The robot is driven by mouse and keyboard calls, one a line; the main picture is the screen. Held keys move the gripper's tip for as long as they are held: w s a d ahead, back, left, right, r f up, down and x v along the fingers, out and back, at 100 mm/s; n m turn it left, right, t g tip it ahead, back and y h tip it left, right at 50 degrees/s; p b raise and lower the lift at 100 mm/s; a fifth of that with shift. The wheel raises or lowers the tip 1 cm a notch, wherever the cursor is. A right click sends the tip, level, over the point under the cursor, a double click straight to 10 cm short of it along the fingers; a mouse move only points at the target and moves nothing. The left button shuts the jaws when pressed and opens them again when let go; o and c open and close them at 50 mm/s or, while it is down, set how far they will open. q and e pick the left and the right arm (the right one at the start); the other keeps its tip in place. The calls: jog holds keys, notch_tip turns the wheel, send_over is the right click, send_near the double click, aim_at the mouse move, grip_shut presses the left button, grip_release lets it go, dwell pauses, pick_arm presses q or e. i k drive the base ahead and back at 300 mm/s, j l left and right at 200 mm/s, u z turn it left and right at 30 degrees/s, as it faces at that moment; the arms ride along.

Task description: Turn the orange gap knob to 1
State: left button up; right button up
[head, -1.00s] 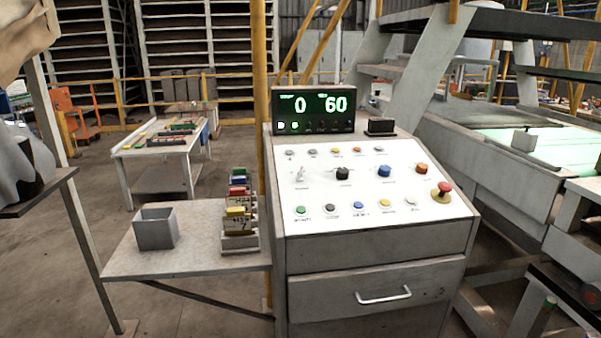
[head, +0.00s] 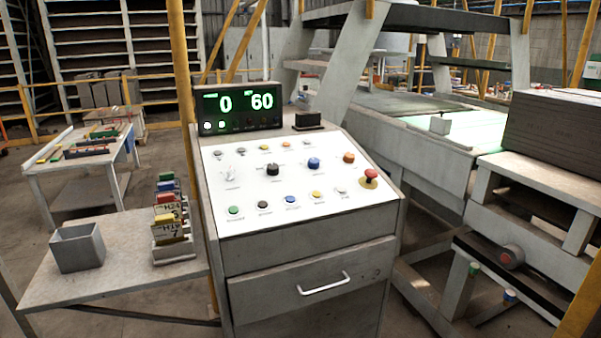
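The orange knob (head: 348,157) sits at the right of the knob row on the white sloped control panel (head: 240,192). Its pointer setting is too small to read. A blue knob (head: 313,163) and a black knob (head: 273,169) are to its left, and a grey switch (head: 228,174) is at the row's left end. A red mushroom button (head: 371,175) on a yellow base is just below and right of the orange knob. The display (head: 238,108) above the panel shows 0 and 60 in green. Neither of my grippers is in view.
A side shelf (head: 120,280) left of the console holds a grey open box (head: 77,248) and a rack of coloured tags (head: 170,215). A yellow post (head: 183,80) stands behind the console's left side. Stacked dark sheets (head: 555,135) are at right.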

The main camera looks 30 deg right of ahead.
aim_at(348, 158)
jog(key=i+l, duration=0.15)
jog(key=l, duration=0.3)
jog(key=i+l+u, duration=0.1)
jog(key=l, duration=0.3)
jog(key=i+l, duration=0.15)
jog(key=l, duration=0.3)
jog(key=u, duration=0.05)
